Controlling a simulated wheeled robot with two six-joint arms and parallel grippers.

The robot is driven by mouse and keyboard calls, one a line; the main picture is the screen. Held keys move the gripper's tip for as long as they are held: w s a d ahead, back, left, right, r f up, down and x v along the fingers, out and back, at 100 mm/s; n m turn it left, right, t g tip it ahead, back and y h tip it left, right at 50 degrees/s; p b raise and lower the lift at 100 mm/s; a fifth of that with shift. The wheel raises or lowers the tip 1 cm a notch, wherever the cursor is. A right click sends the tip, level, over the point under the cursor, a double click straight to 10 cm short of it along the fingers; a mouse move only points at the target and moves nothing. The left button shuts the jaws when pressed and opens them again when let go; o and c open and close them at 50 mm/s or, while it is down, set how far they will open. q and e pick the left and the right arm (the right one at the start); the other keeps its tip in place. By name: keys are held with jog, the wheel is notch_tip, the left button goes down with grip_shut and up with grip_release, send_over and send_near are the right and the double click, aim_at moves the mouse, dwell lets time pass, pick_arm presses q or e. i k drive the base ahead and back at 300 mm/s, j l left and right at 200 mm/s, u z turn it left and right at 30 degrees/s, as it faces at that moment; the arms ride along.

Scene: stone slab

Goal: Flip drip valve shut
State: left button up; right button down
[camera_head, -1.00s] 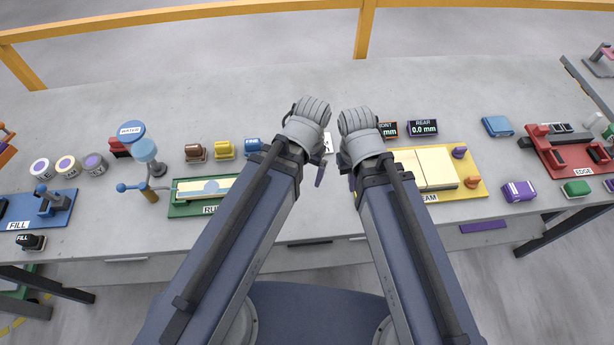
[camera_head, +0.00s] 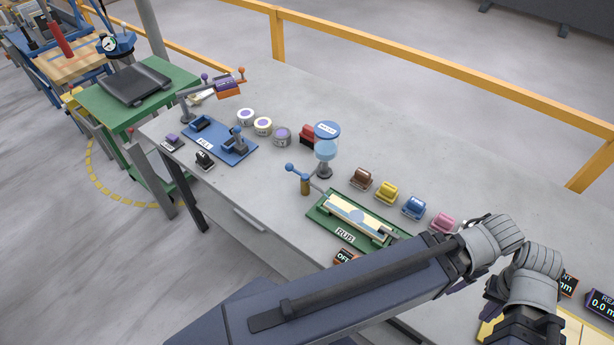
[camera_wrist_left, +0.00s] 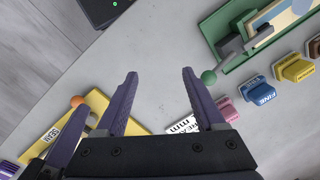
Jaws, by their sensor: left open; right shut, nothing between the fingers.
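The blue water reservoir (camera_head: 326,150) stands upright at the back left end of the green RUB fixture (camera_head: 320,218) in the head view. Beside it, a lever with a blue ball knob (camera_head: 289,168) points left above a brass post (camera_head: 305,187); this looks like the drip valve. My left gripper (camera_wrist_left: 160,74) is open and empty over bare slab, well right of the valve; my arm hides most of it in the head view. My right gripper (camera_head: 494,290) is shut and empty beside it. Neither gripper touches the valve. The wrist view does not show the valve.
A green-knobbed lever (camera_wrist_left: 208,77) sits near my left gripper. Colored blocks, including a yellow one (camera_head: 386,191), line the RUB fixture's back. The slab behind is clear up to a yellow rail.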

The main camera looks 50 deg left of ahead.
aim_at(289, 167)
jog(key=l+u, duration=0.15)
jog(key=u, duration=0.35)
jog(key=l+u, duration=0.1)
jog(key=u, duration=0.35)
jog(key=k+u, duration=0.15)
jog(key=u, duration=0.35)
jog(key=k+l+u, duration=0.1)
jog(key=u, duration=0.4)
jog(key=i+j+z, duration=0.4)
jog(key=i+j, duration=0.3)
jog(key=j, duration=0.15)
